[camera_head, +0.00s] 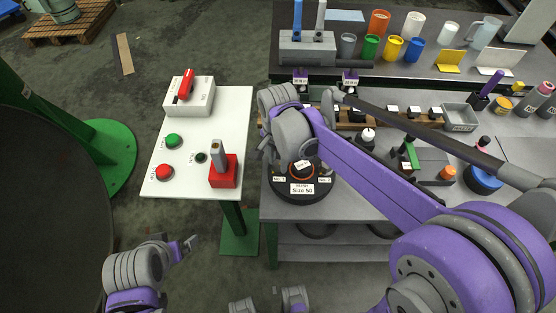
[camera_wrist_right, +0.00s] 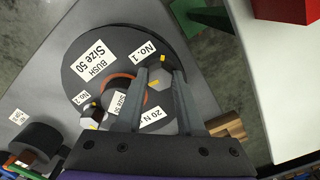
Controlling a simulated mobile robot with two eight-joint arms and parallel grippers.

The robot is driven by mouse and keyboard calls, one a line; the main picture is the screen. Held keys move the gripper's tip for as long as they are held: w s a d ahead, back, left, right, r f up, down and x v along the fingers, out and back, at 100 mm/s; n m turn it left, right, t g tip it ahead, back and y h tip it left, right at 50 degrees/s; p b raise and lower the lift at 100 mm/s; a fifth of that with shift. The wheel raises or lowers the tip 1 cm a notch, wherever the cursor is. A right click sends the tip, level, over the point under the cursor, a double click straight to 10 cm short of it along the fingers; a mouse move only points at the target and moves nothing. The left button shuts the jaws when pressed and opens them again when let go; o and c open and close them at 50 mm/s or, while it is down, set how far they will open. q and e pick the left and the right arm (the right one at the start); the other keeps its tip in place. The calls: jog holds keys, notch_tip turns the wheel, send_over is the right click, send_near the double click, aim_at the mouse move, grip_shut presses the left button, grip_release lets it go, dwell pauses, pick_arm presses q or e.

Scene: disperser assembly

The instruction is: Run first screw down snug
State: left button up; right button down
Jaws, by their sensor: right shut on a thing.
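A round dark base (camera_head: 290,193) labelled "BUSH Size 50" sits at the table's left front corner, with an orange-rimmed bush (camera_head: 303,168) in its middle. In the right wrist view the base (camera_wrist_right: 75,75) carries "No. 1" and "No. 2" labels. My right gripper (camera_wrist_right: 160,72) reaches over the No. 1 side, its fingers shut on a grey screw head (camera_wrist_right: 160,80) with a yellow mark. The screw's lower part is hidden. A second screw (camera_wrist_right: 91,112) is by No. 2. In the head view my right gripper (camera_head: 268,150) is partly hidden by its wrist. My left gripper (camera_head: 188,243) hangs apart at lower left.
A white stand (camera_head: 230,120) left of the base carries a red switch, buttons and a red block (camera_head: 223,172) with a grey post. Behind the base are a wooden rack and small parts. Cups (camera_head: 380,22) stand on the back table. Floor shows between the stands.

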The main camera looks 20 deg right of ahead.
aim_at(278, 164)
dwell(0.4)
jog(key=c, duration=0.5)
grip_release()
jog(key=shift+r, duration=0.1)
notch_tip(278, 164, up, 11)
jog(key=shift+f+p, duration=0.15)
jog(key=shift+p, duration=0.25)
